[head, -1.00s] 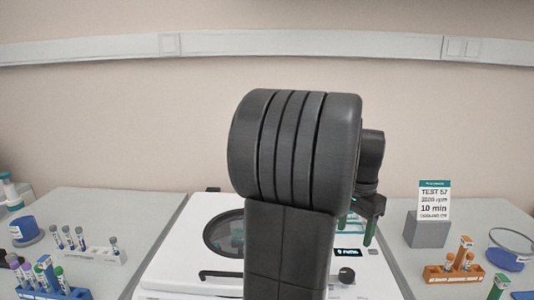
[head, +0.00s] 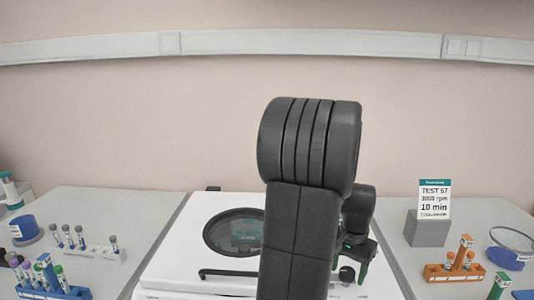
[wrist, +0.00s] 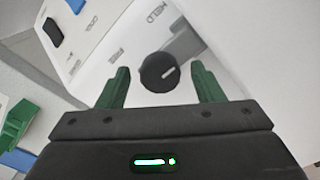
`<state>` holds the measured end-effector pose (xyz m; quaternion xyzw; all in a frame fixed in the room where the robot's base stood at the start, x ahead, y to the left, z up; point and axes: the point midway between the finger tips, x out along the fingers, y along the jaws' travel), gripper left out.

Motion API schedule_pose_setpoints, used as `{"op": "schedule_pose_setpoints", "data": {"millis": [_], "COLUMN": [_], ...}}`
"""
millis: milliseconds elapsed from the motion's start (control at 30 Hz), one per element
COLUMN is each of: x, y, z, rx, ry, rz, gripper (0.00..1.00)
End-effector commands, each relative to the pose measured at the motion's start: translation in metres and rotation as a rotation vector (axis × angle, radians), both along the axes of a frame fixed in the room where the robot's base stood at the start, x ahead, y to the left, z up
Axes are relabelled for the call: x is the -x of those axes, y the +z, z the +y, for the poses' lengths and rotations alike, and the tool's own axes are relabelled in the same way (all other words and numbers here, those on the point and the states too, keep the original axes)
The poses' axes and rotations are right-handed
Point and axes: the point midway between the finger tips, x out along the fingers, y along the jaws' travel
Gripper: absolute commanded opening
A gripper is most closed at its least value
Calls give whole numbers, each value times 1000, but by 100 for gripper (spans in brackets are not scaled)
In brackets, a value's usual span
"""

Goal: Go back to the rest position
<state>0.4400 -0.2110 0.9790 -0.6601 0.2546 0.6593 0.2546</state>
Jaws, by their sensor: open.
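My gripper (wrist: 161,88) shows in the wrist view with its two green fingers spread apart and nothing between the tips. In the head view my gripper (head: 350,262) is low, right of my dark arm, which hides part of it. Beyond the fingers in the wrist view is a black round knob (wrist: 159,72) on a white panel. In the head view the white centrifuge (head: 185,262) stands in the middle with its lid down. Its round window (head: 232,232) shows left of my arm, and the knob (head: 346,275) is close by my gripper.
A white rack (head: 100,252) and a blue rack (head: 62,292) with tubes stand at the left. An orange rack (head: 452,274), a blue dish (head: 507,258) and a grey block (head: 427,230) with a sign (head: 434,198) stand at the right.

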Motion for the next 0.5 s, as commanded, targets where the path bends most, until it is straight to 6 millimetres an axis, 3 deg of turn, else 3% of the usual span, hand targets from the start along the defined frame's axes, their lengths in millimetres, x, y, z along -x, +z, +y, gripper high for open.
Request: {"op": "schedule_pose_setpoints", "data": {"millis": [500], "x": [0], "y": [-1], "z": [0], "rx": [0], "ry": [421], "rz": [0], "gripper": [61]}}
